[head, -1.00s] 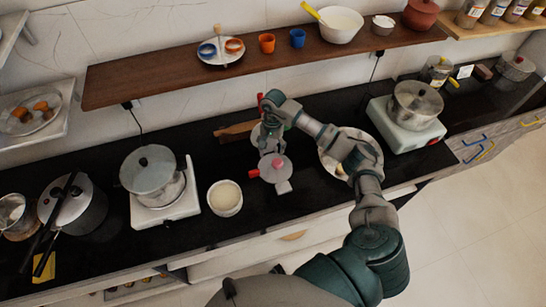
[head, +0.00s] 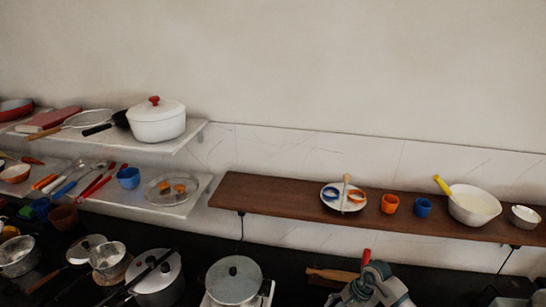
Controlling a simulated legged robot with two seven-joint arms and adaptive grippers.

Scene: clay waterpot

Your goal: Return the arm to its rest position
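A grey-and-teal link of my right arm (head: 375,288) shows at the bottom edge, right of the middle. My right gripper's fingers are below the frame, so their state is hidden. A red upright piece (head: 366,257) shows just behind the link; I cannot tell what it belongs to. My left arm and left gripper are not in view. No clay waterpot can be made out for certain.
A brown wooden shelf (head: 290,208) with cups, a plate and a white bowl (head: 474,205) runs above the arm. A wooden board (head: 333,276) lies left of the link. White shelves (head: 200,132) hold cookware.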

